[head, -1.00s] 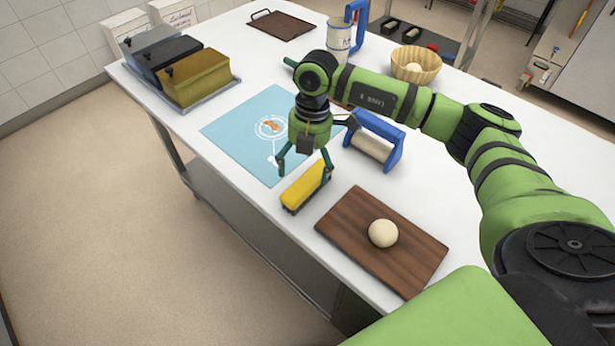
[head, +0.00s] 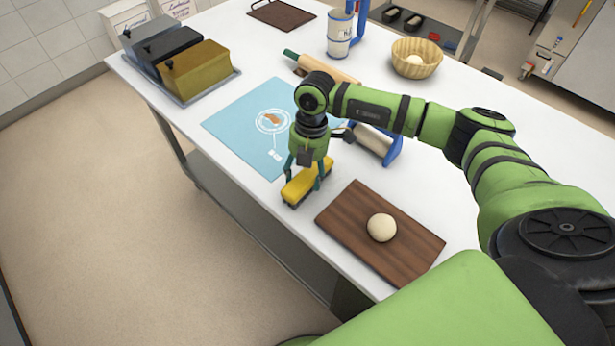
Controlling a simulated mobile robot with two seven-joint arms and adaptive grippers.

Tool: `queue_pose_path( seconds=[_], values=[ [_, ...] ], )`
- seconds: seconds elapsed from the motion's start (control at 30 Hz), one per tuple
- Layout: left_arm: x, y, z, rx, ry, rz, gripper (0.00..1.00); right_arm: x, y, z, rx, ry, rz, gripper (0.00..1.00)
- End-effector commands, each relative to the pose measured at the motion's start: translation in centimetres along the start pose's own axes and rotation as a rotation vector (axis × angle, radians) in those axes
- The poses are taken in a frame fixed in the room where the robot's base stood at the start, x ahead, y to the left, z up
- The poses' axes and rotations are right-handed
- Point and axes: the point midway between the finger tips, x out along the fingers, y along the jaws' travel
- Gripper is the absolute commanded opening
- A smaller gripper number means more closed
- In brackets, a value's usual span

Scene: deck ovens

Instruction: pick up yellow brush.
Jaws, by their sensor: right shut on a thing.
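The yellow brush (head: 297,190) lies at the near edge of the white table, between the blue mat and the wooden board. My right gripper (head: 303,180) is directly over it, with its fingers down on either side of the brush body. The fingers are shut on the brush. The brush appears to rest on the table; I cannot tell any gap under it. My left gripper is not in view.
A wooden board (head: 345,240) with a dough ball (head: 382,228) lies right of the brush. The blue mat (head: 235,125) is to the left. A blue-handled roller (head: 372,143), rolling pin (head: 340,76) and basket (head: 415,62) stand behind. Lidded bins (head: 200,72) are at far left.

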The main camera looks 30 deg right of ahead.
Motion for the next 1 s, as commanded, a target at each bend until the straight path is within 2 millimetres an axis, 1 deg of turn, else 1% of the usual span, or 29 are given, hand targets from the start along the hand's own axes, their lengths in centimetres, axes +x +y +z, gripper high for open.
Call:
queue_pose_path(
  seconds=[0.17,0.27,0.37,0.47,0.8,1.0],
  values=[
    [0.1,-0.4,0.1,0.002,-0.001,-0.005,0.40,-0.1,0.0,0.0,0.000,0.000,-0.002,0.25],
    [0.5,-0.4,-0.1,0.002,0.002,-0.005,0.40,-0.8,0.0,-0.1,0.000,0.000,0.001,0.25],
    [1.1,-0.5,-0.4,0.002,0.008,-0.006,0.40,-1.9,0.1,-0.2,-0.001,-0.002,0.003,0.25],
    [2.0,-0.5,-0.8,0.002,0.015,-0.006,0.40,-3.6,0.1,-0.5,-0.002,-0.003,0.005,0.25],
    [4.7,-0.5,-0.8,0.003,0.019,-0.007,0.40,-8.8,-5.7,3.8,0.004,-0.005,0.002,0.25],
    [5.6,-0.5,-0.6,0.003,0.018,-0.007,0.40,-11.0,-7.9,5.4,0.003,-0.001,0.000,0.25]
  ],
)
